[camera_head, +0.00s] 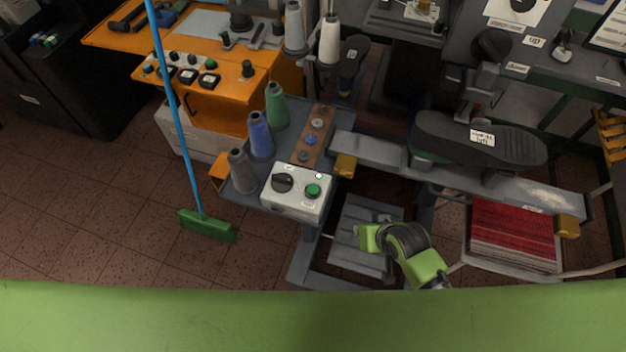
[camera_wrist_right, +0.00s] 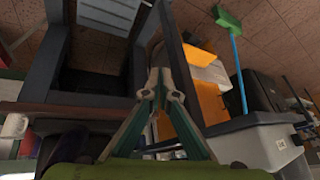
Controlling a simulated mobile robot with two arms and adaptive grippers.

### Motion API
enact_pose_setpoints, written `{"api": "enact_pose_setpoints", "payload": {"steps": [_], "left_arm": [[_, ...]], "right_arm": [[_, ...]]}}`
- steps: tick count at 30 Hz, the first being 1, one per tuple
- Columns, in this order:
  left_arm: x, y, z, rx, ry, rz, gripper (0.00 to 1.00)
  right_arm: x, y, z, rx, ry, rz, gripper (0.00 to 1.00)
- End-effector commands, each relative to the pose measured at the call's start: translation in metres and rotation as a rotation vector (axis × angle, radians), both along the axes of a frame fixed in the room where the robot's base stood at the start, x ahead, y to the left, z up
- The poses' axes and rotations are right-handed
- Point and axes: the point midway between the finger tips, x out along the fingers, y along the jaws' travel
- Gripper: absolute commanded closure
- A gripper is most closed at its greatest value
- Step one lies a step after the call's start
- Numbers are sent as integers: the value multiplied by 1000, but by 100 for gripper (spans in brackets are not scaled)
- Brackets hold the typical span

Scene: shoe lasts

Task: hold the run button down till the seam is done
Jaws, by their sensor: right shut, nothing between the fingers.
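A white control box (camera_head: 292,206) stands on the front corner of the grey machine table in the head view. It carries a round green button (camera_head: 313,190), a black knob (camera_head: 283,183) and a small lit green lamp (camera_head: 319,176). My right arm (camera_head: 408,245) is to the right of the box and apart from it; its fingertips cannot be made out there. In the right wrist view my right gripper (camera_wrist_right: 161,78) is shut and empty, its fingers together at the tips. I cannot pick out the green button in that view. My left gripper is not in view.
Blue, green and grey thread cones (camera_head: 260,135) stand behind the box. A dark shoe sole form (camera_head: 445,140) lies on the arm at right. A crate of red cloth (camera_head: 512,230) is below. A blue-handled broom (camera_head: 207,226) stands left, with open floor around it.

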Motion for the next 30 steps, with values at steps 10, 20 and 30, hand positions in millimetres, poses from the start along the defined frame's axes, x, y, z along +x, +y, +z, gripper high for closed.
{"api": "enact_pose_setpoints", "payload": {"steps": [10, 20, 30], "left_arm": [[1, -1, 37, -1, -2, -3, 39], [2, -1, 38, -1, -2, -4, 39], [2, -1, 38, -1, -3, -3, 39]], "right_arm": [[27, 88, 227, 221, -135, 90, 100], [50, 122, 259, 375, -76, 53, 100], [52, 123, 260, 388, -67, 44, 100]]}}
